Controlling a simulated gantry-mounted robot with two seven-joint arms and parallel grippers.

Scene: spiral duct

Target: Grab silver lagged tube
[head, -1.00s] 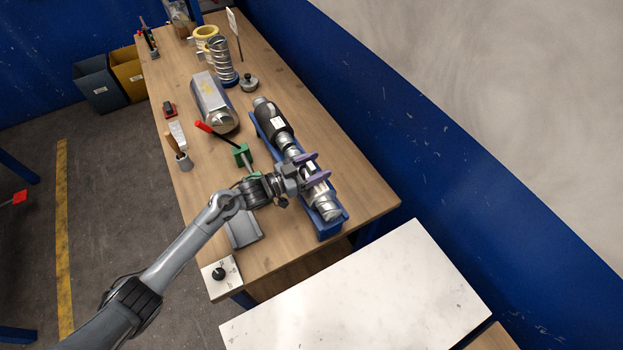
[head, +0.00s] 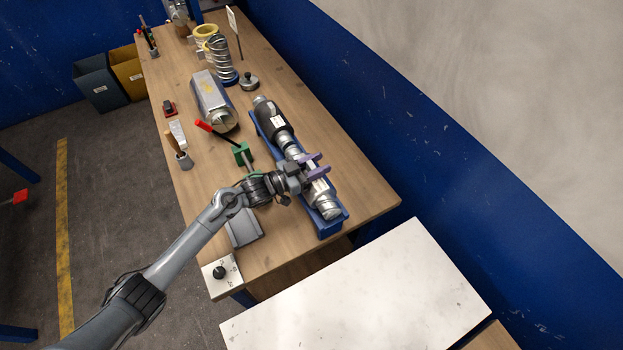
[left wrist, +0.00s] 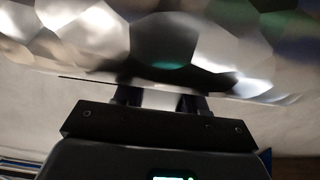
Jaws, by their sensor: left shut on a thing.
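The silver lagged tube (head: 319,191) lies in a long blue cradle (head: 331,230) on the wooden bench. My left gripper (head: 314,165) has its purple fingers across the tube and is shut on it. In the left wrist view, the tube's shiny, dimpled silver surface (left wrist: 165,35) fills the top, close in front of the gripper body. The fingertips are mostly hidden there. A black sleeve with a white label (head: 272,118) lies farther along the same cradle. My right gripper is not in view.
A green clamp with a red handle (head: 242,154) stands left of the cradle. A silver canister (head: 212,100), a coiled silver duct (head: 222,62) and a round weight (head: 249,82) are farther back. A white tabletop (head: 355,290) at the front is clear.

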